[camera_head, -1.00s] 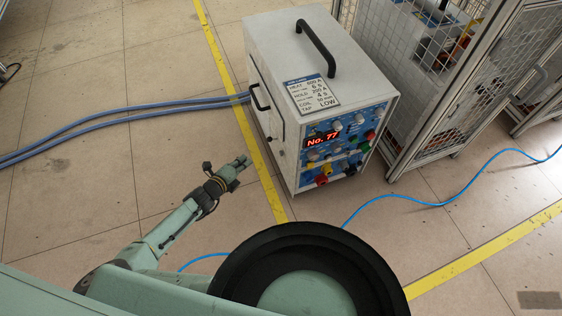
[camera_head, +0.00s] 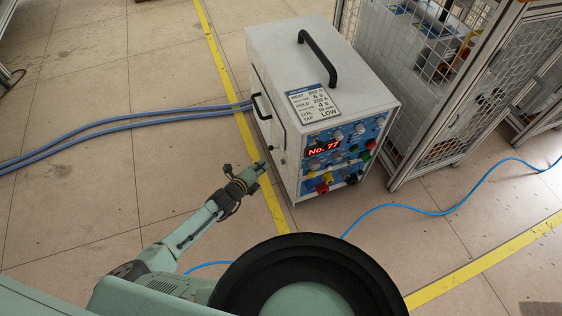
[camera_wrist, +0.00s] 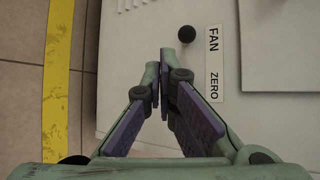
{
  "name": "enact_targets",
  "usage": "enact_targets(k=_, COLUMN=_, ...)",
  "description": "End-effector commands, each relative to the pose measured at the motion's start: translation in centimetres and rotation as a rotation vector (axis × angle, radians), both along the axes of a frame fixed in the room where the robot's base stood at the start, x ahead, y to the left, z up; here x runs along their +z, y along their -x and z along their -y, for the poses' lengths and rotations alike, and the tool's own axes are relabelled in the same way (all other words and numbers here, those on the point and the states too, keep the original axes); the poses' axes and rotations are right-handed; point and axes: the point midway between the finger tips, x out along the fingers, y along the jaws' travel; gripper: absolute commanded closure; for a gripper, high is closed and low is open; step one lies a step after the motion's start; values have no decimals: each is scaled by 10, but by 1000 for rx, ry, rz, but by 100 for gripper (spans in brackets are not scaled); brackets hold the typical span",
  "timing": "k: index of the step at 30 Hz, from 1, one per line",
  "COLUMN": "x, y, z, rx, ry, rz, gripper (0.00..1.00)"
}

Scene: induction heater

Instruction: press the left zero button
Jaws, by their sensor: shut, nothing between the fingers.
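The white heater cabinet (camera_head: 272,92) stands on the floor, its left side facing my arm. In the wrist view, that light side panel (camera_wrist: 118,75) carries a label strip (camera_wrist: 213,65) reading FAN and ZERO. A round black knob (camera_wrist: 187,33) sits beside FAN. No zero button shows beside the word ZERO; my fingers cover that area. My gripper (camera_wrist: 158,66) is shut and empty, its fingertips over the panel just left of the label. In the head view my gripper (camera_head: 262,166) is close to the lower left side; I cannot tell whether it touches.
The front panel has a red display (camera_head: 323,147) reading No. 77 and several knobs and coloured sockets. Blue hoses (camera_head: 120,118) run left from the cabinet. A mesh cage (camera_head: 440,110) stands right.

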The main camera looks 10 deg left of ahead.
Motion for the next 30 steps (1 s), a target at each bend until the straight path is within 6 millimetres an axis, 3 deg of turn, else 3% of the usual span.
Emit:
enact_targets(k=9, x=0, y=-13, z=20, rx=1, ry=2, rz=-1, gripper=100)
enact_targets(k=30, x=0, y=-14, z=20, rx=0, ry=1, rz=0, gripper=100)
